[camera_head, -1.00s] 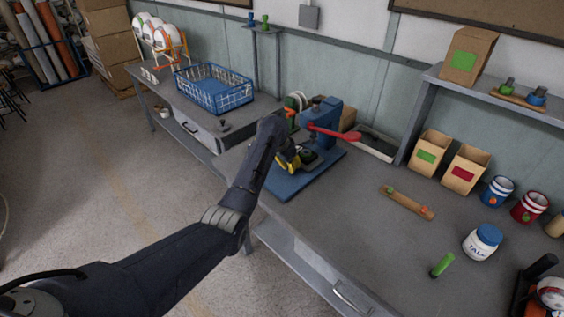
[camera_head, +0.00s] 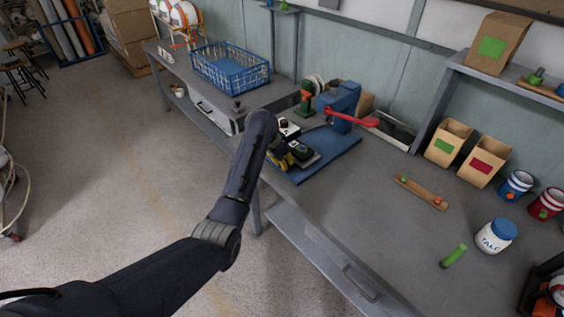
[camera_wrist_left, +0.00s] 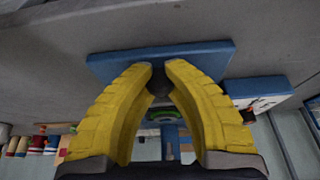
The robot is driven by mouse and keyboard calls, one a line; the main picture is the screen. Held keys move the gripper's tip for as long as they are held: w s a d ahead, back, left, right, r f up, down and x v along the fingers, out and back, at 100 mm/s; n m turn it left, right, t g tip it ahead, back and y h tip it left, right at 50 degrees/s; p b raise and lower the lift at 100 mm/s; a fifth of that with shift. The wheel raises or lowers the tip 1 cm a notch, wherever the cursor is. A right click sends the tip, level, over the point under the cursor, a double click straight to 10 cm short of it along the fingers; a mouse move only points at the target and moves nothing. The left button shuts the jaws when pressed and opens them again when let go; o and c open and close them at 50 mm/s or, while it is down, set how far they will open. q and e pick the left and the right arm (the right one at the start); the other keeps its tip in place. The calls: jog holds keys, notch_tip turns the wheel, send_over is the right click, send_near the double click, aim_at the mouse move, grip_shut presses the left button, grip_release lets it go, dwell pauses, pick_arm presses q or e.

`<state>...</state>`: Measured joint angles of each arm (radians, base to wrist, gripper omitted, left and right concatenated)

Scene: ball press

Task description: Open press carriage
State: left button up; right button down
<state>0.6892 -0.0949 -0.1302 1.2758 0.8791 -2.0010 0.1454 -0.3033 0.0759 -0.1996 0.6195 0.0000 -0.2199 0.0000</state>
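The blue press (camera_head: 343,101) with its red lever (camera_head: 352,119) stands on a blue base plate (camera_head: 337,148) on the bench. The dark carriage (camera_head: 301,153) sits at the plate's front left, clear of the press column. My left gripper (camera_head: 283,160) is at the carriage's outer end, partly hidden by my arm. In the left wrist view its yellow fingers (camera_wrist_left: 158,68) close in around a small dark knob (camera_wrist_left: 158,82), with the base plate (camera_wrist_left: 105,65) beyond. The carriage's far end is hard to make out. My right gripper is not in view.
A blue wire basket (camera_head: 230,70) stands on the bench to the left. A wooden strip (camera_head: 420,192), a green cylinder (camera_head: 454,256) and a talc jar (camera_head: 496,236) lie to the right. The bench in front of the press is clear.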

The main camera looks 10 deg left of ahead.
pick_arm(q)
jog(key=o, duration=0.8)
jog(key=v, duration=1.2)
